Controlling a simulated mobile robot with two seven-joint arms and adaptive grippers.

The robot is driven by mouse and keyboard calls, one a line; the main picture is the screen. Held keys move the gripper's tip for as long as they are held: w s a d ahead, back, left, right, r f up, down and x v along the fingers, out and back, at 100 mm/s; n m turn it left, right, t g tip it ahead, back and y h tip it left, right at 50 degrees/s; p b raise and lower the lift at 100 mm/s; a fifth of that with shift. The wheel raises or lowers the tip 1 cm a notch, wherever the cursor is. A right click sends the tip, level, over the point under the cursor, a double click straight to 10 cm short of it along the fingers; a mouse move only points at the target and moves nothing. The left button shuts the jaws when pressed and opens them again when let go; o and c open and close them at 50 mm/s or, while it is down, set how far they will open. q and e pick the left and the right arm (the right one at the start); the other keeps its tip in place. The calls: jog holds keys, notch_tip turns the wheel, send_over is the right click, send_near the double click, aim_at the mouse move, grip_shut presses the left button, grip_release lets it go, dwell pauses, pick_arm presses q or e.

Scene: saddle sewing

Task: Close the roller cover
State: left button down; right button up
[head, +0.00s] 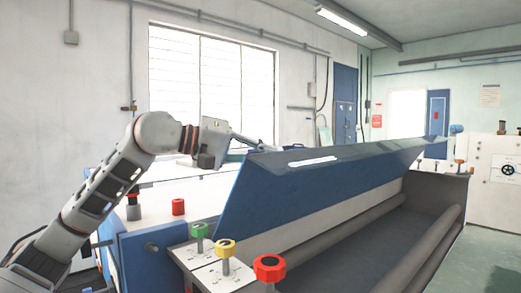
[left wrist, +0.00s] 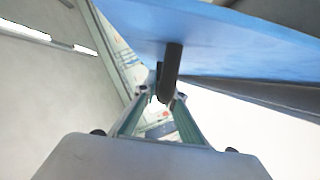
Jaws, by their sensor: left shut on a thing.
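The roller cover (head: 310,185) is a long blue panel standing tilted up over the machine, with the grey rollers (head: 430,243) exposed beneath it. In the left wrist view the blue cover (left wrist: 235,35) fills the top. A dark bar-like handle (left wrist: 172,62) sticks out from it towards my fingers. My left gripper (head: 256,143) is at the upper left end of the cover, partly hidden behind its top edge. In the left wrist view my left gripper (left wrist: 163,99) is shut on the handle. My right gripper is in neither view.
Green (head: 199,231), yellow (head: 225,248) and red (head: 269,267) knobs stand on the machine's near end, below the cover. Another red knob (head: 178,207) stands near my left arm. A white machine (head: 498,165) is at the far right. Green floor is clear at lower right.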

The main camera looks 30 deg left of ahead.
aim_at(248, 180)
pick_arm(q)
jog(key=s+d+f+m+y, duration=0.1)
jog(key=s+d+f+m, duration=0.1)
jog(key=d+f, duration=0.4)
jog(key=shift+s+d+f, duration=0.3)
jog(key=shift+s+d, duration=0.25)
jog(key=shift+d, duration=0.85)
jog(key=c, duration=2.1)
grip_release()
jog(key=shift+c, duration=0.2)
jog(key=shift+a, duration=0.1)
jog(key=v, duration=1.2)
jog(key=shift+r, duration=0.15)
